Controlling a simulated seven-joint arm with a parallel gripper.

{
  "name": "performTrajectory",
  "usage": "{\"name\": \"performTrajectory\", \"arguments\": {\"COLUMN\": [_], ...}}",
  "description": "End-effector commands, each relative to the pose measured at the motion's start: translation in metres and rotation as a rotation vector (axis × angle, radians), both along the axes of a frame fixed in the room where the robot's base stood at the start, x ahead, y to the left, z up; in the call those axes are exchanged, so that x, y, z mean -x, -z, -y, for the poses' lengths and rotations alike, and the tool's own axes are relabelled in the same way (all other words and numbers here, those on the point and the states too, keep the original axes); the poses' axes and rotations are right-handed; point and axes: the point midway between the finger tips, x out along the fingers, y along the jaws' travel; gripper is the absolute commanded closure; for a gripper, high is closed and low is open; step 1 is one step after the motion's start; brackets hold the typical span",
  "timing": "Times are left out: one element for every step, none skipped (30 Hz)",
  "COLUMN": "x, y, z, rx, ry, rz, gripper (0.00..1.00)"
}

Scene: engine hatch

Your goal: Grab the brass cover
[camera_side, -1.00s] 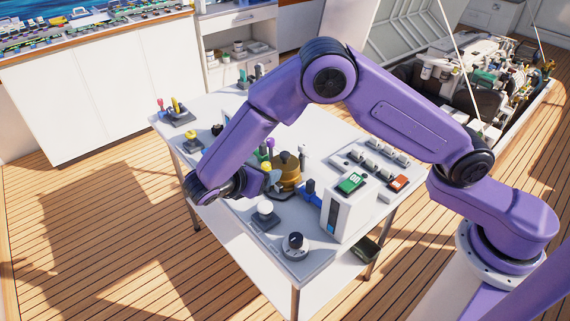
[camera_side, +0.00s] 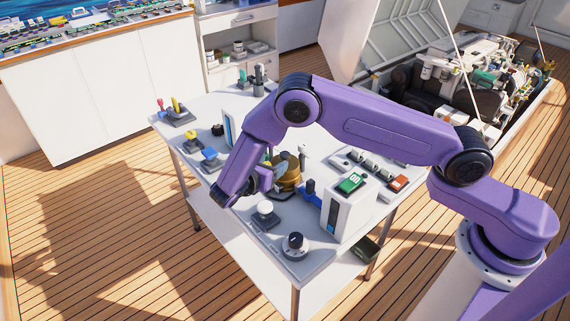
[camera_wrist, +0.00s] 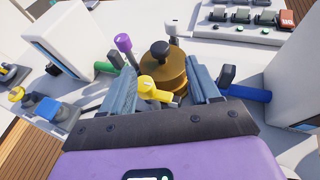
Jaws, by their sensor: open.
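The brass cover (camera_side: 287,178) is a round, stepped, gold-brown piece with a black knob on top. It sits on the white table (camera_side: 262,239) near its middle. In the wrist view the brass cover (camera_wrist: 174,70) is straight ahead, just beyond the fingertips. My gripper (camera_wrist: 163,80) is open, with one grey-blue finger on each side of the picture. A yellow-handled lever (camera_wrist: 148,86) stands between the fingers, in front of the cover. In the side view my gripper (camera_side: 272,180) is at the cover's left, and hides part of it. I cannot tell whether a finger touches it.
A purple-knobbed lever (camera_wrist: 123,43) and a green handle (camera_wrist: 106,66) stand left of the cover. A blue handle (camera_wrist: 248,93) lies right, beside a white box (camera_side: 345,210) with a green button. A white knob (camera_side: 265,208) and a black dial (camera_side: 295,243) are near the front edge.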

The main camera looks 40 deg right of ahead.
Motion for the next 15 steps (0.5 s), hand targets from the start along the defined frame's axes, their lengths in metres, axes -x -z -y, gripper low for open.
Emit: {"name": "performTrajectory", "arguments": {"x": [-0.002, -0.003, -0.004, -0.005, -0.006, -0.006, -0.007, -0.007, -0.009, -0.010, -0.011, -0.013, -0.015, -0.017, -0.019], "y": [0.002, 0.003, 0.004, 0.005, 0.005, 0.006, 0.006, 0.007, 0.008, 0.009, 0.011, 0.013, 0.015, 0.016, 0.018], "z": [0.006, 0.008, 0.011, 0.012, 0.014, 0.015, 0.016, 0.018, 0.021, 0.024, 0.028, 0.033, 0.037, 0.041, 0.046], "rx": [0.000, -0.001, -0.001, -0.001, 0.000, 0.000, 0.000, 0.000, 0.000, 0.000, -0.001, -0.001, -0.001, -0.001, -0.001], "ry": [0.001, 0.001, 0.000, 0.000, 0.000, 0.000, 0.000, 0.000, 0.001, 0.001, 0.002, 0.003, 0.002, 0.001, 0.002], "rz": [0.000, 0.000, 0.000, 0.000, 0.001, 0.001, 0.001, 0.001, 0.001, 0.001, 0.000, 0.000, -0.001, -0.001, 0.000], "gripper": [0.39, 0.39, 0.39, 0.39, 0.39, 0.39, 0.39, 0.39, 0.39, 0.39, 0.39, 0.39, 0.39, 0.39, 0.39]}}
